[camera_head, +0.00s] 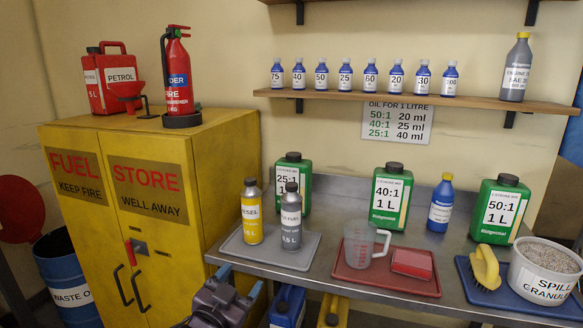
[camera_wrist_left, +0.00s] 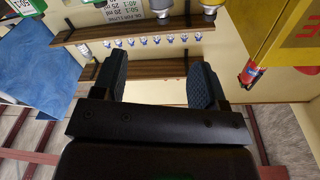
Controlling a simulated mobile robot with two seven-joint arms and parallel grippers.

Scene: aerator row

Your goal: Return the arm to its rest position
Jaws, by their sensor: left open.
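My left gripper (camera_head: 238,284) shows at the bottom of the head view, low in front of the yellow cabinet and the left end of the steel bench. Its arm is mostly cut off by the lower edge. In the left wrist view its two dark ridged fingers (camera_wrist_left: 160,80) stand well apart with nothing between them. It is open and empty, and touches no object that I can see. My right gripper is in neither view.
The steel bench (camera_head: 340,208) holds green 1 L bottles, a grey tray (camera_head: 240,250), a red tray (camera_head: 357,278) with a measuring jug, and a spill granules tub (camera_head: 543,272). The yellow fuel cabinet (camera_head: 222,160) stands left. Blue and yellow containers sit under the bench, near the gripper.

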